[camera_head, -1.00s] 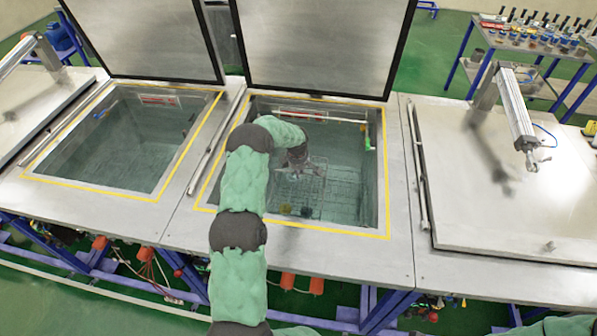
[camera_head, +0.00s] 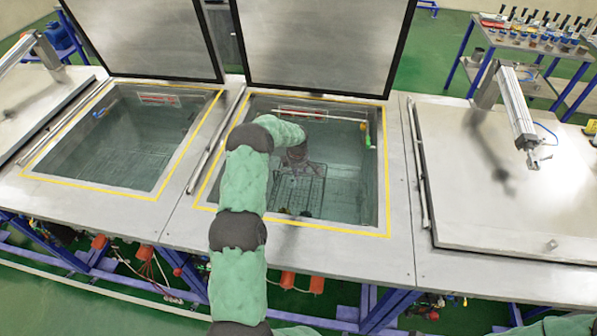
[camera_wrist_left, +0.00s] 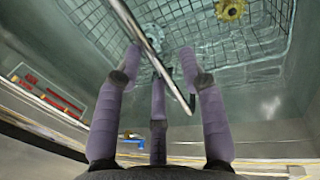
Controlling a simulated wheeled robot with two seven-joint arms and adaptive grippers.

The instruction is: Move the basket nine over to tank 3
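A wire-mesh basket (camera_head: 305,190) stands low in the open middle tank (camera_head: 350,220). My left arm reaches into this tank, and my left gripper (camera_head: 293,172) is at the basket's upper part. In the left wrist view, the spread fingers of my left gripper (camera_wrist_left: 160,68) straddle a thin metal bar (camera_wrist_left: 143,38), apparently the basket's handle; they look open, not closed around it. The basket's mesh (camera_wrist_left: 205,35) lies below, with a yellow round part (camera_wrist_left: 229,10) inside. No tank number is readable. My right gripper is out of view.
The left tank (camera_head: 120,145) is open, with its lid (camera_head: 145,40) raised. The middle tank's lid (camera_head: 320,45) is also raised. A shut lid (camera_head: 510,190) with a pneumatic cylinder (camera_head: 518,110) covers the right tank. A bench with small items (camera_head: 530,40) stands behind.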

